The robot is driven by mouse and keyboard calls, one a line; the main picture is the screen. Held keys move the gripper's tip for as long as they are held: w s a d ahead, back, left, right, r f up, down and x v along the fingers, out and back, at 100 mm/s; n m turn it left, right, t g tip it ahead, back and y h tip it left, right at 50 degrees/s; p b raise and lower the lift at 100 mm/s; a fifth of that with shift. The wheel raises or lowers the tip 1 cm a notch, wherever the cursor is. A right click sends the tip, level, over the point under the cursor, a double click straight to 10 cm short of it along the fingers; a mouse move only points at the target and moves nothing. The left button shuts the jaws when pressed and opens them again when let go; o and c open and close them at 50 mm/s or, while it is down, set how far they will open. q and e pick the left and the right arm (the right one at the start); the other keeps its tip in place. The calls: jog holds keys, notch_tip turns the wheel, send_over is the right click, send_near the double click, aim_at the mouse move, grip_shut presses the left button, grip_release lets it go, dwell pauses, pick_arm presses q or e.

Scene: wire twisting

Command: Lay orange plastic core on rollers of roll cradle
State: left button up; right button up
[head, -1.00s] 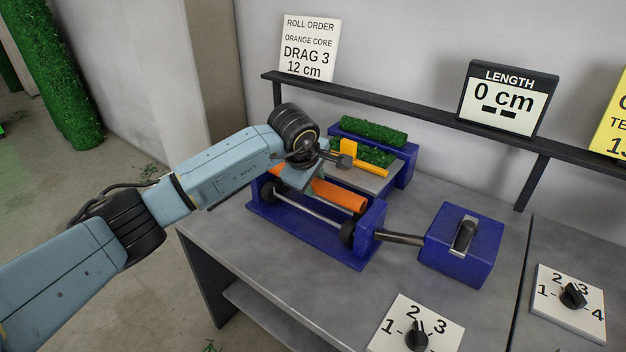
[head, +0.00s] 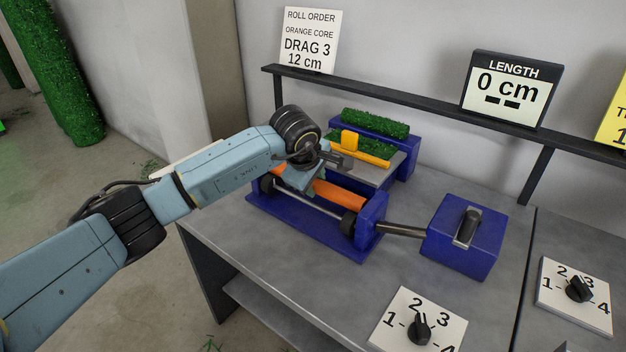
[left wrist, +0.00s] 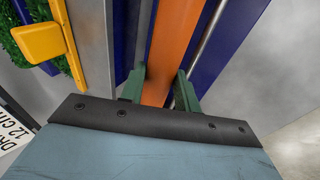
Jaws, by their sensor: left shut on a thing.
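The roll cradle (head: 310,240) is a blue frame with grey rods and black rollers (head: 349,224), standing on the bench. The orange plastic core (head: 340,194) lies lengthwise between the cradle's ends, at about roller level. I cannot tell if it touches the rollers. My left gripper (head: 300,184) reaches down over the cradle from the left and hides the core's left part. In the left wrist view, its green fingers (left wrist: 160,92) are on both sides of the core (left wrist: 172,50), shut on it. My right gripper is not in view.
Behind the cradle are a yellow-handled bar (head: 372,158) and a blue stand with green turf (head: 375,123). A shaft links the cradle to a blue box (head: 465,237) at right. Dial plates (head: 418,320) lie at the front. A shelf (head: 430,103) runs behind.

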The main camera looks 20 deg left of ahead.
pick_arm(q)
jog(key=o, duration=1.1)
jog(key=shift+a, duration=0.15)
jog(key=shift+r, duration=0.15)
